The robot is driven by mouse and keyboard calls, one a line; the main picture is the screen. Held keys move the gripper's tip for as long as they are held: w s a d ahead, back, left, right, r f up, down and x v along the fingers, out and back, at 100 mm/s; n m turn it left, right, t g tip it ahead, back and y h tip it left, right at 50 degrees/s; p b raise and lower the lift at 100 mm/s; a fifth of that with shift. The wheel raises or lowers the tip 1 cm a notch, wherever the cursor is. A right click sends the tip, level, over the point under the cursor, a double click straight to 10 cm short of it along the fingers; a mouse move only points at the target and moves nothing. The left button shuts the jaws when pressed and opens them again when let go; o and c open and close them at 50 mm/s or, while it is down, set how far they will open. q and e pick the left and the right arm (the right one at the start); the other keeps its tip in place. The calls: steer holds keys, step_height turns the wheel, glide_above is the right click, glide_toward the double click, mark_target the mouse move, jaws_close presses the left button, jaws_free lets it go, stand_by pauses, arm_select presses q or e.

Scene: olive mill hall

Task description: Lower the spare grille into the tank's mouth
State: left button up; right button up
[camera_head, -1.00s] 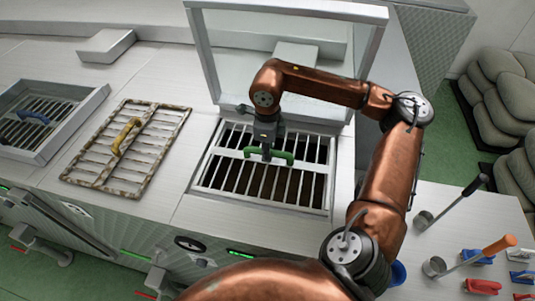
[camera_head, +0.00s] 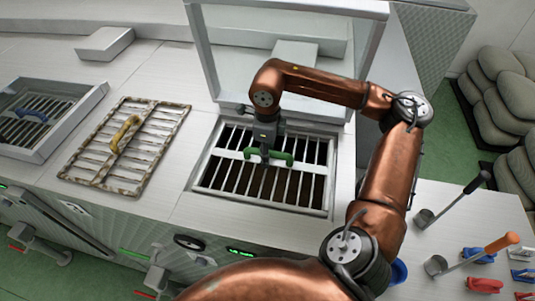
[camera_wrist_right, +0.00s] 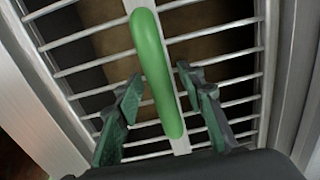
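A clean metal grille (camera_head: 240,183) with a green handle (camera_head: 282,160) lies in the tank's mouth (camera_head: 190,187), its bars inside the metal rim. Whether it rests fully on its seat cannot be told. My right gripper (camera_head: 265,152) points down at the handle. In the right wrist view my right gripper (camera_wrist_right: 160,90) is open, with one finger on each side of the green handle (camera_wrist_right: 153,70) and gaps between. My left gripper is not in view.
A raised clear lid (camera_head: 205,50) stands behind the mouth. A stained grille (camera_head: 95,180) with a yellow handle lies on the counter to the left. Beyond it a metal box (camera_head: 80,120) holds a blue-handled grille. Ladles (camera_head: 470,255) and small coloured tools lie at the right.

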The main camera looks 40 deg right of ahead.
steer(key=shift+f, duration=0.1)
step_height(320, 180, up, 12)
stand_by(0.6)
steer(key=shift+s+a, duration=0.1)
steer(key=shift+a, duration=0.05)
step_height(320, 180, up, 11)
steer(key=s+a+p, duration=0.2)
steer(key=p, duration=0.7)
steer(key=shift+a+p, duration=0.15)
steer(key=shift+p, duration=0.15)
stand_by(0.3)
